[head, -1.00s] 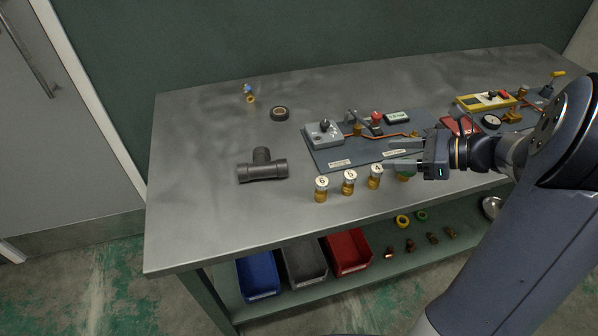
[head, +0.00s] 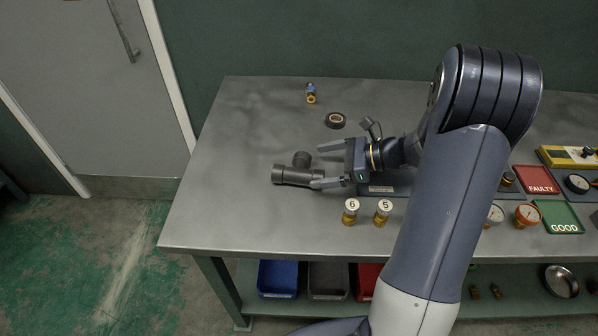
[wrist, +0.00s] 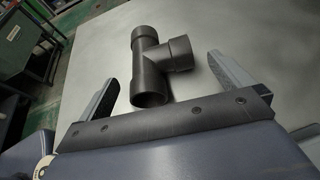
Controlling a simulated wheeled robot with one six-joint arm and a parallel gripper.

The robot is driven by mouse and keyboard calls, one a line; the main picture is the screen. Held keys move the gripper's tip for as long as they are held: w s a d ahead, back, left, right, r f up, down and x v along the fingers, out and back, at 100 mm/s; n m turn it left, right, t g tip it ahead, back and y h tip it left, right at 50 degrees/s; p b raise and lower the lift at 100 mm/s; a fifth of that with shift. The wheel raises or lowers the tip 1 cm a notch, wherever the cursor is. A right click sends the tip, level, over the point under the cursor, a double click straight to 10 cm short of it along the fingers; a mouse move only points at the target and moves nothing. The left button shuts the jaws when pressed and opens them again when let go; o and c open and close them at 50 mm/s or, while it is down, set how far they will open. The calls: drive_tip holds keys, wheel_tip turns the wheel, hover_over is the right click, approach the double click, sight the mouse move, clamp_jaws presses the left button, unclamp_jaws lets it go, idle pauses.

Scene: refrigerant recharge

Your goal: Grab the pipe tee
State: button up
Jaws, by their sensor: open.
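The dark grey pipe tee (head: 292,175) lies on the left part of the metal workbench (head: 215,215). My gripper (head: 316,165) is open, coming from the right, with its fingers pointing left at the tee. In the head view the near fingertip overlaps the tee's right end; I cannot tell whether it touches. In the wrist view the tee (wrist: 153,65) lies ahead of and between the two open fingers, with one pipe mouth facing my palm and the side branch towards the right finger. Nothing is held.
Gold-coloured fittings numbered 6 (head: 351,211) and 5 (head: 383,212) stand just in front of my gripper. A black tape roll (head: 335,120) and a blue-and-brass fitting (head: 311,93) lie behind. Red FAULTY (head: 536,180) and green GOOD (head: 559,217) trays are right. The bench's left end is clear.

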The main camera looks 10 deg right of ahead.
sight(307, 167)
drive_tip(key=x, duration=0.5)
drive_tip(key=shift+a+f, duration=0.1)
drive_tip(key=shift+c, duration=0.6)
drive_tip(key=c, duration=0.9)
